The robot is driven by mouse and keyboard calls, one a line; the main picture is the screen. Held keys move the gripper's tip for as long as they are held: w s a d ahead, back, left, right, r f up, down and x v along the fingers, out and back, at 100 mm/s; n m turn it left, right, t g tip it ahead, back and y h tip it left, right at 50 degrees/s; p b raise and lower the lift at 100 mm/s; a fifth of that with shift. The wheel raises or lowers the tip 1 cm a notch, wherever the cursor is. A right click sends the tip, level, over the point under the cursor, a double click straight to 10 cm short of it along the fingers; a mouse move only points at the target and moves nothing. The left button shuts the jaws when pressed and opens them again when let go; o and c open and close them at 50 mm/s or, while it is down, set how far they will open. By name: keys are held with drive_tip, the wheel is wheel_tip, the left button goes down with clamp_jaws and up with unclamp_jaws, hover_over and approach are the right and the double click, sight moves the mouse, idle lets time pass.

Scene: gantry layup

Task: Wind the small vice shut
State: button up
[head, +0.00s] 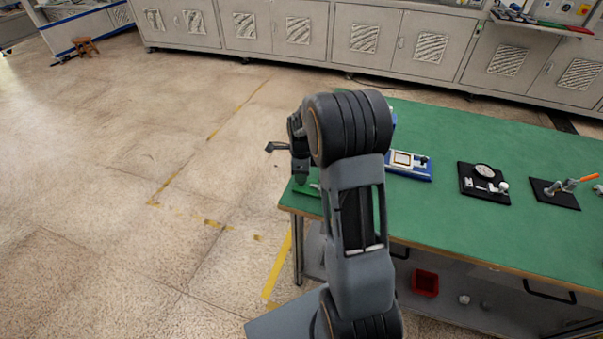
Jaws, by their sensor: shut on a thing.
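My gripper (300,178) is at the near left corner of the green-topped bench, partly hidden behind my own arm. It points down at a small green piece (306,189) on the bench corner, which looks like part of the small vice. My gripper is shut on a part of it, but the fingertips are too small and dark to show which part. My arm hides the rest of the vice, so the gap between its jaws cannot be seen.
On the bench (470,225), a blue fixture (422,176), a black plate with a round dial (484,171) and a black plate with an orange-handled clamp (556,193) stand to the right. A red bin (425,283) is below. The floor at left is open.

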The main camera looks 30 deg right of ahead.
drive_tip(key=o, duration=0.9)
wheel_tip(320, 180, up, 14)
drive_tip(key=shift+f, duration=0.1)
idle(0.7)
